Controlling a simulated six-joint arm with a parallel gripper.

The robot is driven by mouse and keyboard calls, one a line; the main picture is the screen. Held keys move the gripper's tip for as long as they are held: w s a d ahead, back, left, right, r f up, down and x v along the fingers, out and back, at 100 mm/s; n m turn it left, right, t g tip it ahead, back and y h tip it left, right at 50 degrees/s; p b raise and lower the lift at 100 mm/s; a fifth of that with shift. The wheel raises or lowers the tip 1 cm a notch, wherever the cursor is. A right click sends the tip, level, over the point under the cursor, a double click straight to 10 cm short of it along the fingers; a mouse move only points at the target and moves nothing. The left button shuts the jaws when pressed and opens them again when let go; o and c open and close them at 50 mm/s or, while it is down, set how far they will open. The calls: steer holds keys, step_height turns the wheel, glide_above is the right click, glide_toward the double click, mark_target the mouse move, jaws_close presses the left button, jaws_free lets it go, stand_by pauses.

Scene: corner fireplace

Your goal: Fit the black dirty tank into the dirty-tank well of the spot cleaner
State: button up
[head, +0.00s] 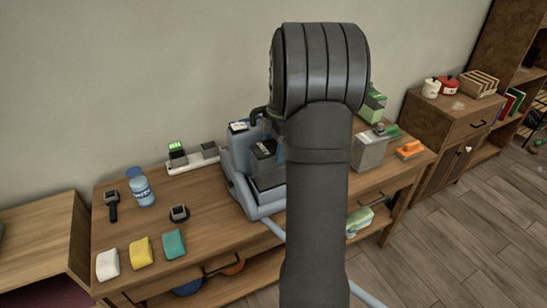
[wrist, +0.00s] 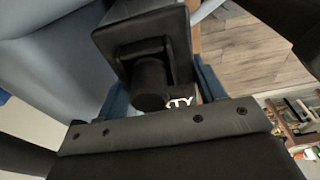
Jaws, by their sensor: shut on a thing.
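The spot cleaner (head: 233,180) is a blue-grey machine standing on the wooden table, left of my arm in the head view. The black dirty tank (head: 264,150), with a pale label on top, appears upright at the machine's right side, partly behind my arm. In the wrist view the black tank (wrist: 140,32) fills the upper middle, with a recessed grip and white letters "TY" beside it. My gripper (wrist: 158,88) is shut on the tank at this grip. The head view mostly hides my gripper. The well and the tank's underside are hidden, so I cannot tell how deep it sits.
A blue-capped bottle (head: 142,188) and three folded cloths (head: 140,252) are on the table's left part. A white charging strip (head: 193,160) lies behind them. A grey box (head: 370,151) and an orange-topped brush (head: 408,150) stand to the right. A pale hose (head: 272,227) runs in front.

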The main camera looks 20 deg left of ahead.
steer(key=shift+f, duration=2.2)
steer(key=o, duration=1.3)
steer(key=r, duration=0.8)
steer(key=w+d+r, duration=0.1)
steer(key=r, duration=0.3)
steer(key=shift+w+d, duration=0.1)
